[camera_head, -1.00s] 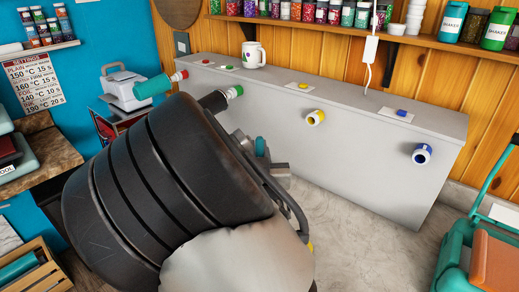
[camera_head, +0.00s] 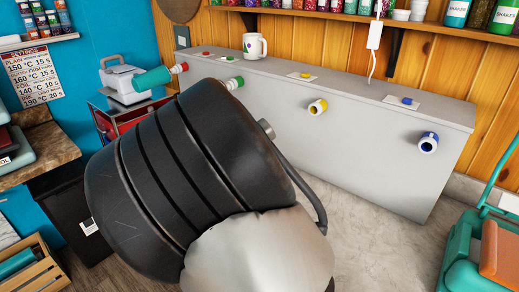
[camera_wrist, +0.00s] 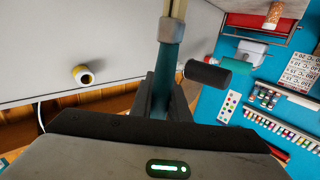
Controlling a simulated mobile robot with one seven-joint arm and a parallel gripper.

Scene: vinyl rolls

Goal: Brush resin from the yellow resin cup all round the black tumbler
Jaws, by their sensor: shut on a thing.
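My gripper (camera_wrist: 160,95) is shut on a brush with a teal handle (camera_wrist: 171,55). The brush's metal band (camera_wrist: 172,27) and pale head (camera_wrist: 180,7) extend to the top edge of the wrist view. The black tumbler (camera_wrist: 208,73) lies sideways just right of the handle in the wrist view; I cannot tell whether they touch. In the head view my arm hides the gripper and nearly all of that tumbler; its green holder (camera_head: 234,84) shows. I cannot make out a yellow resin cup.
A teal tumbler (camera_head: 152,80) sticks out from the red holder, left of the green one. Empty yellow (camera_head: 317,107) and blue (camera_head: 428,143) holders project from the long grey bench (camera_head: 345,130). A white mug (camera_head: 254,46) stands on top. Open floor lies before the bench.

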